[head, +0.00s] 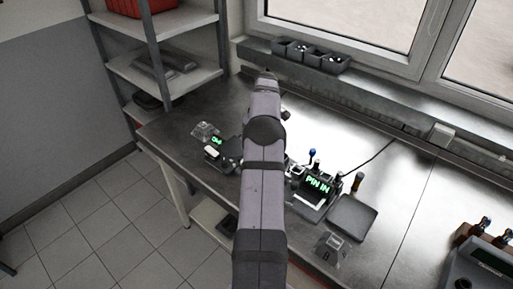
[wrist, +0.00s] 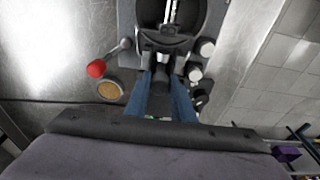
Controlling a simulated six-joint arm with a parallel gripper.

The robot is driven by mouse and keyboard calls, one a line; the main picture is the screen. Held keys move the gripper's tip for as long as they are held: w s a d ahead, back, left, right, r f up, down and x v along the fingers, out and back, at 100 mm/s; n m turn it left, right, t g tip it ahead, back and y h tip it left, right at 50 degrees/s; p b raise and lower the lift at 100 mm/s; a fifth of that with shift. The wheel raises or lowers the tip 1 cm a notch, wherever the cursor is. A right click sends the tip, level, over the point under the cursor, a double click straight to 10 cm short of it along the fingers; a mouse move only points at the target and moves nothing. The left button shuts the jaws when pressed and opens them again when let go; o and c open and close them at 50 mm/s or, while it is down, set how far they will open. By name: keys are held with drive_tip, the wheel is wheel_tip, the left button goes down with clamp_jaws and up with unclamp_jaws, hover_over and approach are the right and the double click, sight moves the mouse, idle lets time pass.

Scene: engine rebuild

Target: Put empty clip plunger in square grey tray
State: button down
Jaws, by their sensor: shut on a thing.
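In the wrist view my gripper (wrist: 165,72) has blue fingers reaching up the middle of the picture. They are shut on a dark part (wrist: 166,64), mostly hidden between them; I cannot tell if it is the clip plunger. The fingertips are at the near edge of a grey fixture (wrist: 127,18) with a round dark hollow and a bright metal piece in it. In the head view my arm hides the gripper and what it holds. A flat dark grey square (head: 352,217) lies right of the bench devices; I cannot tell if it is the square grey tray.
A red-knobbed lever (wrist: 96,69) and a round tan-filled dish (wrist: 109,91) are left of the fingers. A "PIN IN" display (head: 318,184) is on the bench. Small grey bins (head: 311,55) line the sill. The back bench is mostly clear.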

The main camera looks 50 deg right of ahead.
drive_tip(key=shift+r, duration=0.1)
drive_tip(key=shift+r, duration=4.95)
drive_tip(key=s+d+m+h+b, duration=0.1)
drive_tip(key=s+d+m, duration=0.25)
drive_tip(key=s, duration=0.65)
drive_tip(key=s+d+m+b, duration=0.1)
drive_tip(key=s+d+m, duration=0.3)
drive_tip(key=s, duration=0.5)
drive_tip(key=s+a+f+m+g+b, duration=0.1)
drive_tip(key=s+a+m, duration=0.35)
drive_tip(key=s, duration=0.65)
drive_tip(key=s+a+f+m+g+b, duration=0.1)
drive_tip(key=s+a+f+m, duration=0.15)
drive_tip(key=s+m, duration=0.6)
drive_tip(key=shift+s+f+n+h+p, duration=0.15)
drive_tip(key=shift+s+f+n+p, duration=0.25)
drive_tip(key=shift+f, duration=1.1)
drive_tip(key=shift+s+f+n+h+p, duration=0.1)
drive_tip(key=shift+s+f+n+p, duration=0.3)
drive_tip(key=shift+f, duration=1.15)
drive_tip(key=shift+s+f+n+h+p, duration=0.2)
drive_tip(key=shift+f+n+p, duration=0.35)
drive_tip(key=shift+f, duration=0.95)
drive_tip(key=shift+f, duration=0.1)
